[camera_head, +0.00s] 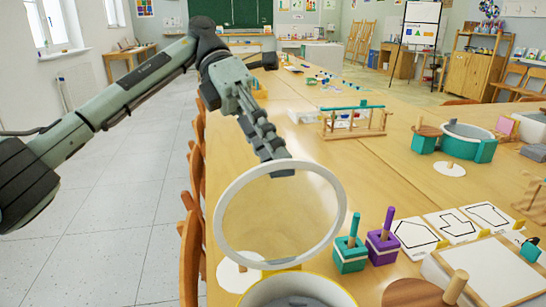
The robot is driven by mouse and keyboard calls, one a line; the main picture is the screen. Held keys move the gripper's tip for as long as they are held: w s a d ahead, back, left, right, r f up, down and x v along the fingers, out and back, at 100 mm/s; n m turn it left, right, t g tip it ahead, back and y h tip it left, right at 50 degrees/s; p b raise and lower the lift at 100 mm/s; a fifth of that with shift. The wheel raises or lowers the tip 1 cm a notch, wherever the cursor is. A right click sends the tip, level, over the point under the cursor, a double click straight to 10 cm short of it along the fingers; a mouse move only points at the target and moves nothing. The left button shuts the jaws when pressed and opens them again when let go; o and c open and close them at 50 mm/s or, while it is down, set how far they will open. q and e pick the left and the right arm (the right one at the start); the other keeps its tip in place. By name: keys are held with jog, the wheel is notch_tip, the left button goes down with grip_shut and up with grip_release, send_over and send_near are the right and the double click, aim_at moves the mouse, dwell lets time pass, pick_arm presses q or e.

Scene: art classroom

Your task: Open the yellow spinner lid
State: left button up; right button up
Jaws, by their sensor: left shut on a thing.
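The spinner lid (280,218) is a clear disc with a white rim. It stands tilted up, nearly upright, above the yellow spinner (298,276) at the bottom of the head view. The spinner's round tub is open at the top with grey inside, and its lower part is cut off by the frame. My left gripper (277,168) reaches down from the upper left and is shut on the lid's top rim. The fingertips partly cover the rim there. My right gripper is not in view.
Teal (350,254) and purple (383,244) blocks with pegs stand right of the lid. White shape cards (455,225) lie farther right, and a teal-sided tub (467,140) stands behind them. Chairs (190,235) line the table's left edge. A wooden rack (354,122) stands beyond the lid.

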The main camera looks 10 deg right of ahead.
pick_arm(q)
notch_tip(320, 180, up, 9)
jog(key=shift+s, duration=0.2)
jog(key=shift+d+r, duration=0.1)
